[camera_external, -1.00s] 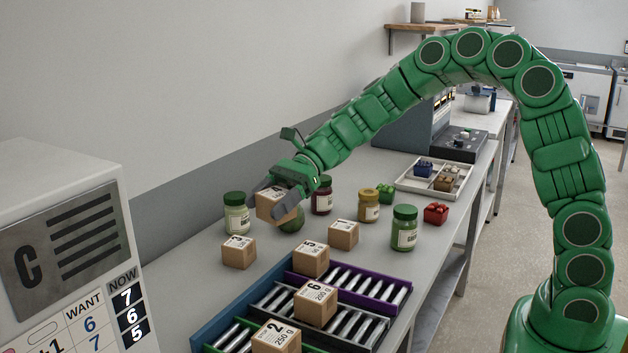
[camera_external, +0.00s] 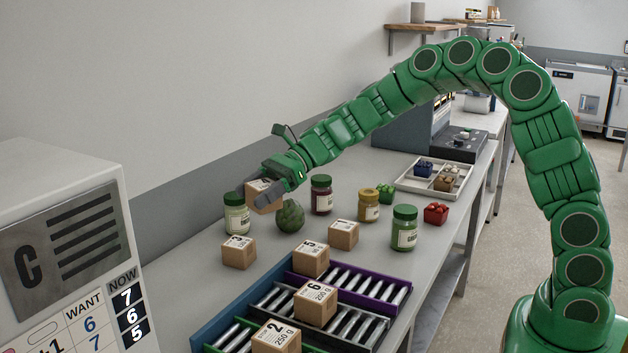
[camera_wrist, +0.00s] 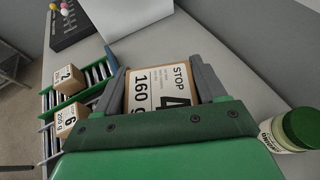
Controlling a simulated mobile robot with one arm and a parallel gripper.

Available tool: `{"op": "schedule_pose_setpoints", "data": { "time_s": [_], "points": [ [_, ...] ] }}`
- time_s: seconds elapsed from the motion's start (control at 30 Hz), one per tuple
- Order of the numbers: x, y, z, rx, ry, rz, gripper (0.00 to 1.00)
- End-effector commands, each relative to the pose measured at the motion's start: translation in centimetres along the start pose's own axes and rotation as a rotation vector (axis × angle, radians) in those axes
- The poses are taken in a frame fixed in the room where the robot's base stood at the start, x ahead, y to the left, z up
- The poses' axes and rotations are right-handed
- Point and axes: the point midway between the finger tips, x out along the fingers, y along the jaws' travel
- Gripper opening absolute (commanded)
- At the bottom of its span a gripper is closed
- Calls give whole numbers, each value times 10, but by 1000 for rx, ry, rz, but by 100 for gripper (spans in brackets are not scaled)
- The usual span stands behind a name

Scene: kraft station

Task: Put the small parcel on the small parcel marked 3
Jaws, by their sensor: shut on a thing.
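My gripper (camera_external: 272,194) is shut on a small parcel (camera_external: 262,196), a brown box held above the table near the back jars. In the wrist view the parcel (camera_wrist: 165,92) sits between both fingers, and its white label reads STOP, 4 and 160 g, the 4 partly covered. Two small parcels stand on the table: one at the left (camera_external: 239,254), below and in front of the held one, and one farther right (camera_external: 343,235). Their label numbers are too small to read surely, so I cannot tell which is marked 3.
Parcels marked 5 (camera_external: 311,260), 6 (camera_external: 315,306) and 2 (camera_external: 277,338) stand on the roller racks (camera_external: 370,288). A green-lidded jar (camera_external: 236,214), an avocado-like thing (camera_external: 290,216) and a dark red jar (camera_external: 321,196) stand near my gripper. A sign box (camera_external: 60,230) stands front left.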

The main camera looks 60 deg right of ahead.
Motion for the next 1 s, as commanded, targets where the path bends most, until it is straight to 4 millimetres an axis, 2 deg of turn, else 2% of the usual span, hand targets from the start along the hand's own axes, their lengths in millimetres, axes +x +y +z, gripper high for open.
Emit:
{"op": "schedule_pose_setpoints", "data": {
  "time_s": [0.2, 0.5, 0.7, 1.0],
  "points": [
    [18, -21, -6, 0, 1, 4, 35],
    [42, -43, -29, 0, 0, 2, 35],
    [55, -54, -42, 2, 1, 1, 35],
    [61, -60, -48, -1, 0, 0, 35]
  ]
}}
